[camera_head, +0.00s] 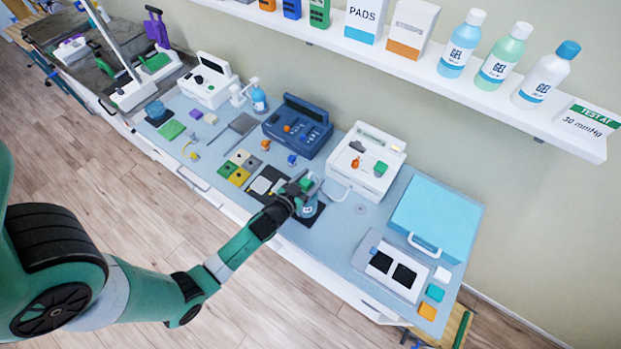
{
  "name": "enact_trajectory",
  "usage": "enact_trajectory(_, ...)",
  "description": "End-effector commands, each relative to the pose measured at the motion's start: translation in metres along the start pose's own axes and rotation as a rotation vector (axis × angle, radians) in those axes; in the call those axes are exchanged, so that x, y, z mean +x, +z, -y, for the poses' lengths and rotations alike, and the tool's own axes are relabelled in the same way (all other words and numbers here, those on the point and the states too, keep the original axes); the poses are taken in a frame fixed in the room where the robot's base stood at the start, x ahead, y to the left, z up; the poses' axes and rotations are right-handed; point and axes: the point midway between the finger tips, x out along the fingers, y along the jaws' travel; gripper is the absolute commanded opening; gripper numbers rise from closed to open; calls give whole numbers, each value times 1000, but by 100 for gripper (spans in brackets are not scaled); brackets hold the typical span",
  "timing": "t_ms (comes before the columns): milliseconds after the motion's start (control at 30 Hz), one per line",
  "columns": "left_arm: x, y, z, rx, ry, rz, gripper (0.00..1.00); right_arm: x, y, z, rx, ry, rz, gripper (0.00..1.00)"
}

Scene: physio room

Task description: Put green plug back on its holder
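My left gripper (303,190) reaches over the bench near its front edge, in front of the white device (366,161). A small green piece (306,184) shows at its fingertips. I cannot tell whether it is held or only beside the fingers. A clear, round object on a dark pad (309,212) is just below the gripper, partly covered by it. Another green block (380,169) sits on top of the white device, beside an orange knob (355,163). Which green piece is the plug, and where its holder is, I cannot tell. My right gripper is not in view.
A blue device (297,127) stands behind and left of the gripper. A light-blue case (437,217) and a white tray with black pads (394,270) lie to the right. Small coloured pads (239,176) lie left. A bottle shelf (440,75) hangs above the bench.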

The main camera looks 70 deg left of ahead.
Motion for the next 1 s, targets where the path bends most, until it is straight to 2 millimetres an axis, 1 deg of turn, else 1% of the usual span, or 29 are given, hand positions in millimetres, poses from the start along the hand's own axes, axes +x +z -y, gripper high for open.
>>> enact_trajectory(200,0,2,0,0,0,1,64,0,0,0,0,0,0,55)
enact_trajectory(267,-8,2,0,-1,0,1,64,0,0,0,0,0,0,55)
enact_trajectory(367,-27,4,0,0,0,2,64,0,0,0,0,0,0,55)
enact_trajectory(467,-50,12,0,1,0,3,64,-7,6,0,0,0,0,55)
enact_trajectory(600,-83,11,0,0,1,1,64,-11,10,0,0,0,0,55)
enact_trajectory(700,-101,10,0,1,1,2,64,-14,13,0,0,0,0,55)
enact_trajectory(833,-113,8,0,1,0,0,64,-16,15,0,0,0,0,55)
enact_trajectory(1000,-116,7,0,-1,-1,0,64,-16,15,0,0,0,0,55)
